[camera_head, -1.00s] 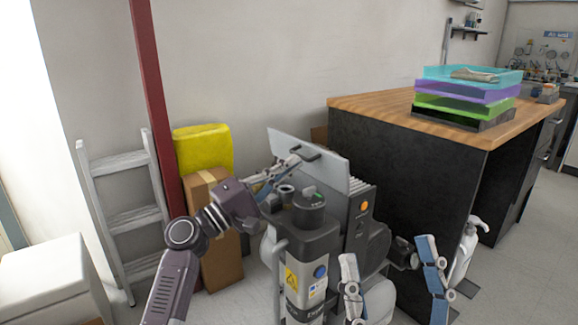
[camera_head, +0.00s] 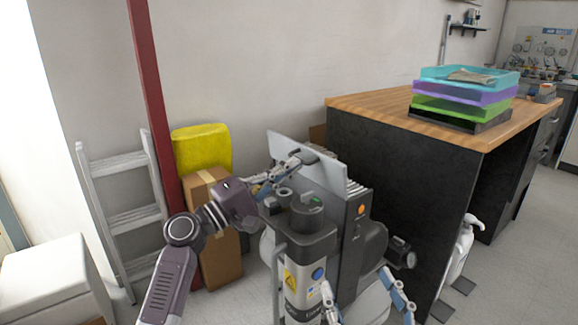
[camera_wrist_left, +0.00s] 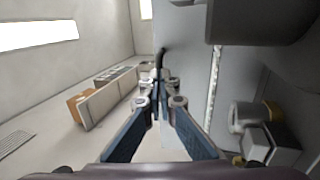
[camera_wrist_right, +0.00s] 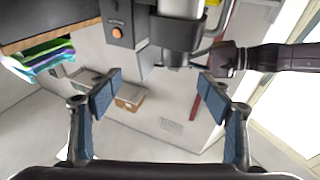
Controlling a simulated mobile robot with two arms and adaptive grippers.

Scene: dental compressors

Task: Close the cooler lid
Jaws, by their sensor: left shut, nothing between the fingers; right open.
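The cooler lid (camera_head: 328,178) is a flat light-grey panel with a dark handle (camera_head: 308,156). It stands raised and tilted above the cooler body (camera_head: 352,222), a dark finned unit with an orange button. My left gripper (camera_head: 294,162) is shut and empty, its tips at the lid's face close to the handle. In the left wrist view its fingertips (camera_wrist_left: 160,88) meet beside a dark bar; I cannot tell whether they touch. My right gripper (camera_head: 356,280) is open and empty, low in front of the compressor. Its spread fingers also show in the right wrist view (camera_wrist_right: 160,85).
A compressor cylinder (camera_head: 305,250) stands in front of the cooler. A black cabinet with a wooden top (camera_head: 380,110) is close on the right, bearing stacked trays (camera_head: 465,95). Cardboard (camera_head: 215,240), a yellow container (camera_head: 200,148), a red post (camera_head: 152,100) and a ladder (camera_head: 125,160) are left.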

